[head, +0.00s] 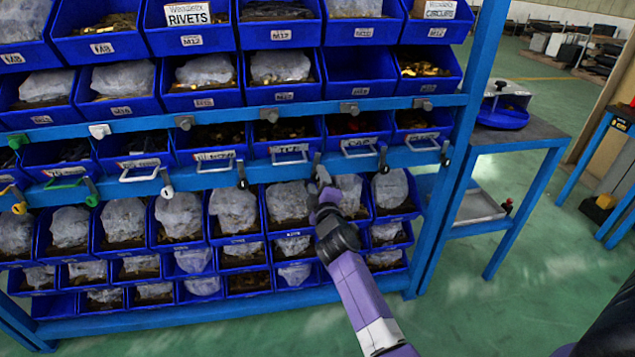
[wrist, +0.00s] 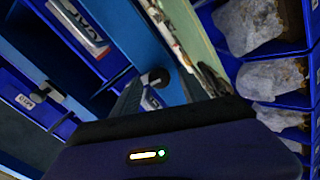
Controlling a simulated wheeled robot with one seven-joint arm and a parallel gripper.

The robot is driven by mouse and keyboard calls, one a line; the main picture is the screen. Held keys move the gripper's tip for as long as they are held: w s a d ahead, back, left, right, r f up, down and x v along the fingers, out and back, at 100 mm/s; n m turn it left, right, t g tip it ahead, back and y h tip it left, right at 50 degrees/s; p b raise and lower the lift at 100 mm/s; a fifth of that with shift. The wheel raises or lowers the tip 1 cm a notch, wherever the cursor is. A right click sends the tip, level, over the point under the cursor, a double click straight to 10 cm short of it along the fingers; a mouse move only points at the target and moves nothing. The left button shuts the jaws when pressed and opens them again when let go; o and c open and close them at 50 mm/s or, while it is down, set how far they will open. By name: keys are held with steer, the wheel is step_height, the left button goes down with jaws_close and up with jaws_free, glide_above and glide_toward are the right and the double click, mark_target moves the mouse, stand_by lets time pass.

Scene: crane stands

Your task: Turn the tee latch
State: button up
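My gripper (head: 318,178) is at the rack's lower blue beam, between two silver pull handles. In the wrist view my gripper (wrist: 163,88) shows two dark fingers spread apart. A round dark knob (wrist: 155,77) on the blue beam shows beyond them, roughly between their tips. I cannot tell whether a finger touches it. In the head view my gripper hides most of this spot. I cannot tell for certain which is the tee latch.
Blue bins with bagged parts (head: 234,208) fill the shelves above and below the beam. Grey blocks (head: 349,108) line the upper beam. A side table (head: 510,135) with a round blue tray (head: 502,117) stands right of the rack. Green floor (head: 540,260) there is clear.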

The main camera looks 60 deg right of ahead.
steer(key=shift+s, duration=0.1)
steer(key=v, duration=0.7)
steer(key=shift+s+a+b, duration=0.2)
steer(key=shift+a+b, duration=0.05)
steer(key=shift+b, duration=0.2)
steer(key=shift+w, duration=0.1)
steer(key=s+a+r+m+t+y+p, duration=0.1)
steer(key=s+a+t+y, duration=0.25)
steer(key=a, duration=0.75)
steer(key=s+a+r+m+t+y, duration=0.1)
steer(key=s+a+r+t+y, duration=0.2)
steer(key=a, duration=0.8)
steer(key=s+a+g+y+p, duration=0.1)
steer(key=s+a+y, duration=0.2)
steer(key=s+a, duration=0.5)
steer(key=s+a+m+g+y+p, duration=0.1)
steer(key=s+a+y, duration=0.3)
steer(key=s+a, duration=0.5)
steer(key=s+g+p, duration=0.1)
steer(key=s, duration=0.3)
steer(key=shift+s+r, duration=0.35)
steer(key=shift+s, duration=0.05)
